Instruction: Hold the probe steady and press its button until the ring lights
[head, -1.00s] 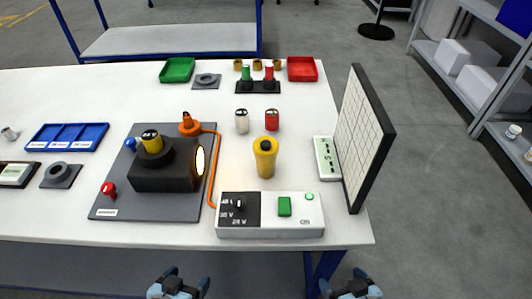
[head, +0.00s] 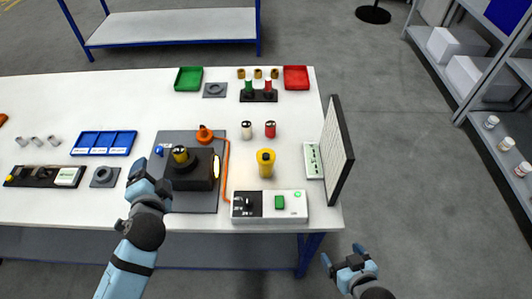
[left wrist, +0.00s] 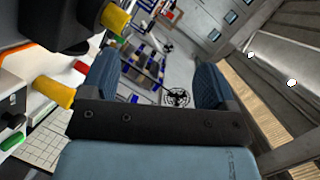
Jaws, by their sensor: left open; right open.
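A yellow upright handheld piece (head: 265,163), which I take for the probe, stands on the table behind the white control box. A second yellow cylinder (head: 180,154) is set in a black block (head: 190,178) on a grey board. A pale ring (head: 216,167) on the block's right face glows. My left gripper (head: 150,177) is open and empty, at the left of the block. In the left wrist view its fingers (left wrist: 150,75) are apart with nothing between. My right gripper (head: 345,255) is open and empty, beyond the table's front edge. I cannot make out a button on the probe.
The white box (head: 243,219) has a knob, a green square and a green lit lamp. An orange cable (head: 226,175) runs beside the block. A gridded panel (head: 337,150) stands upright at the right. A blue tray (head: 103,154) lies left. White and red cylinders (head: 270,130) stand behind.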

